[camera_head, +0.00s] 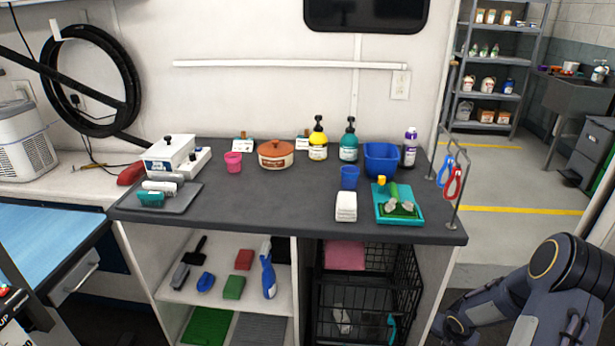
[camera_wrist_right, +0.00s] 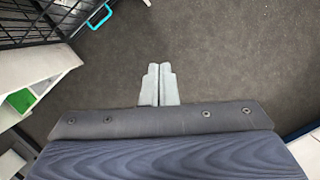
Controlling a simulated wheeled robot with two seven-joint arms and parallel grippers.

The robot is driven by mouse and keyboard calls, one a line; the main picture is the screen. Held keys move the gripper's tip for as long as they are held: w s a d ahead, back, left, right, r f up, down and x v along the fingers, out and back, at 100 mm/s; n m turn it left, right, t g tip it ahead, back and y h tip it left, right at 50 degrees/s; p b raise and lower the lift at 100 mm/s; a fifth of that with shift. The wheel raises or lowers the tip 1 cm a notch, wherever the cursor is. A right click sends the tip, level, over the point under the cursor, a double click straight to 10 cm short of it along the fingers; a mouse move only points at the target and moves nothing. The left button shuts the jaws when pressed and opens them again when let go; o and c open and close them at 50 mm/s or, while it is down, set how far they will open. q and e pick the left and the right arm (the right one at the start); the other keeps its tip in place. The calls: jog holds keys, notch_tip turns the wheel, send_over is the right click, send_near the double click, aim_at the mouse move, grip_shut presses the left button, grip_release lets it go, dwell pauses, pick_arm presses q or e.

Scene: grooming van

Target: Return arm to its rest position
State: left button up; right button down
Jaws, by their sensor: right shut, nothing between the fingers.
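My right arm (camera_head: 545,290) is folded at the lower right of the head view, beside the counter's right end and apart from it. My right gripper (camera_wrist_right: 160,84) shows in the right wrist view, with its two pale fingers pressed together and nothing between them. It points over bare dark floor. In the head view the right gripper's fingers cannot be made out. My left arm and left gripper are not in either view.
A dark counter (camera_head: 270,205) holds bottles, tubs, a tray (camera_head: 185,197) and a green tray (camera_head: 398,218). A metal rack with red and blue loops (camera_head: 453,182) stands at its right end. A black wire crate (camera_head: 365,290) sits below. Floor (camera_wrist_right: 230,60) is clear around the right gripper.

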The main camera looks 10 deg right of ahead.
jog(key=s+a+r+m+t+p, duration=0.1)
jog(key=s+a+r+m, duration=0.15)
jog(key=r+m, duration=0.45)
jog(key=s+a+r+m+p, duration=0.1)
jog(key=a+r+m+p, duration=0.2)
jog(key=r, duration=0.8)
jog(key=s+a+r+m+t, duration=0.1)
jog(key=s+a+r+m, duration=0.1)
jog(key=a+r+m, duration=0.45)
jog(key=s+a+r+m+t+y+p, duration=0.1)
jog(key=s+a+r+m+y+p, duration=0.2)
jog(key=s+a+r+m, duration=0.8)
jog(key=s+a+r+y, duration=0.1)
jog(key=s+a+y, duration=0.1)
jog(key=a, duration=0.1)
jog(key=shift+s+a+r+y, duration=0.15)
jog(key=shift+a+r+y, duration=0.05)
jog(key=shift+a+y, duration=0.2)
jog(key=shift+d+m+t, duration=0.1)
jog(key=shift+m+t, duration=0.15)
jog(key=shift+t, duration=0.05)
